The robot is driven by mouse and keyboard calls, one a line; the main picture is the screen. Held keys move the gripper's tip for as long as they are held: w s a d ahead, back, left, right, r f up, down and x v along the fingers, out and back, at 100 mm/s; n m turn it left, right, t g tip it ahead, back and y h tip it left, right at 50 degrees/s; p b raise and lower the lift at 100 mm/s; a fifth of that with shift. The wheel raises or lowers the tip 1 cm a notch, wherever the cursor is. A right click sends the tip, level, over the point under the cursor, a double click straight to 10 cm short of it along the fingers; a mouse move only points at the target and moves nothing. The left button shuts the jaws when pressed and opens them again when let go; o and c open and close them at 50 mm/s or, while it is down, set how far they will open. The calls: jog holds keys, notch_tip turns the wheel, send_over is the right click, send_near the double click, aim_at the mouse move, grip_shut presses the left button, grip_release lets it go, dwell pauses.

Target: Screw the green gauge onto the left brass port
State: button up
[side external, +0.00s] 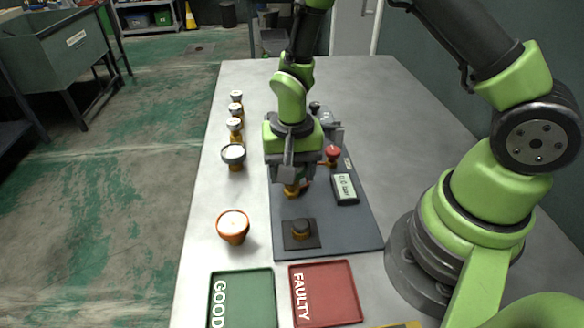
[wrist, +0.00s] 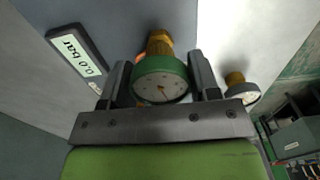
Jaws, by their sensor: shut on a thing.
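My gripper (wrist: 160,76) is shut on the green gauge (wrist: 160,80), which has a green rim and a white dial facing the wrist camera. A brass fitting (wrist: 158,43) shows just beyond the gauge in the wrist view. In the side view my gripper (side external: 292,172) points down over the grey plate (side external: 350,232), with brass (side external: 291,191) showing right below the fingers. The green gauge is hidden there by my gripper. I cannot tell whether this brass is the gauge's stem or the left port, nor whether the threads are engaged.
The display (side external: 344,188) reads 0.0 bar. A red knob (side external: 332,153) stands behind it, and a dark square fixture (side external: 300,232) in front. An orange gauge (side external: 232,225), grey gauge (side external: 233,154) and several others stand left. GOOD (side external: 258,290) and FAULTY (side external: 335,290) trays lie in front.

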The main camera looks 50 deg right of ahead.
jog(key=shift+m, duration=0.4)
jog(key=m, duration=0.3)
jog(key=shift+f, duration=0.1)
jog(key=m, duration=0.3)
jog(key=o, duration=1.3)
jog(key=shift+c, duration=0.2)
jog(key=shift+r, duration=3.55)
